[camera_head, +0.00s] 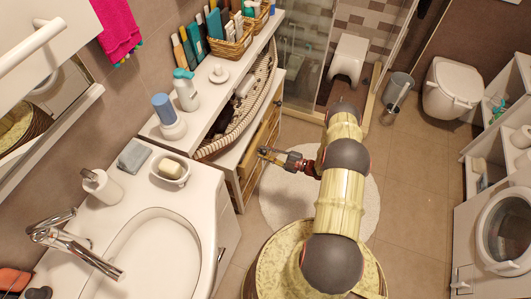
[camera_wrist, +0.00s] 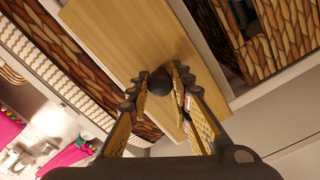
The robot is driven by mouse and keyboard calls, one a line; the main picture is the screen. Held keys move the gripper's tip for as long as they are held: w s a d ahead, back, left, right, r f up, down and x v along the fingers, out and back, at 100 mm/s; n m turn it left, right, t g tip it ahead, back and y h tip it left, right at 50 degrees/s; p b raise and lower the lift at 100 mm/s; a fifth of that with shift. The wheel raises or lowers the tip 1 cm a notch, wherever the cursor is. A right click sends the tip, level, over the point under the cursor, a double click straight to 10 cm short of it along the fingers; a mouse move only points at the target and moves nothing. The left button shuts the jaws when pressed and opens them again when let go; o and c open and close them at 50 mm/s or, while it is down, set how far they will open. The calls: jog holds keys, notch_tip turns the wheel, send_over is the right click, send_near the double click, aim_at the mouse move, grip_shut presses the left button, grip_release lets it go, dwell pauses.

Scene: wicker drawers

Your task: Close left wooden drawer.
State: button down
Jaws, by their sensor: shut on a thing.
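A wooden drawer front with a pale, flat face (camera_wrist: 125,40) fills the upper middle of the wrist view. A dark round knob (camera_wrist: 160,82) sits on it. My gripper (camera_wrist: 162,88) has its two fingers closed around the knob, one on each side. In the head view the wooden drawer front (camera_head: 248,160) is on the floor-side face of the white cabinet, and my gripper (camera_head: 264,152) reaches it from the right. I cannot tell how far the drawer stands out.
Woven wicker surfaces (camera_wrist: 82,82) flank the drawer front in the wrist view. A white shelf above the cabinet holds bottles and wicker baskets (camera_head: 231,45). A washbasin (camera_head: 150,250) stands at lower left. A round pale rug (camera_head: 285,205) lies beneath my arm. Tiled floor (camera_head: 405,180) to the right is clear.

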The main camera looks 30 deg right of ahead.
aim_at(258, 150)
jog(key=b+x, duration=0.1)
jog(key=x, duration=0.3)
jog(key=shift+s+f, duration=0.1)
jog(key=shift+f, duration=0.05)
jog(key=c, duration=1.6)
grip_release()
jog(key=v, duration=1.2)
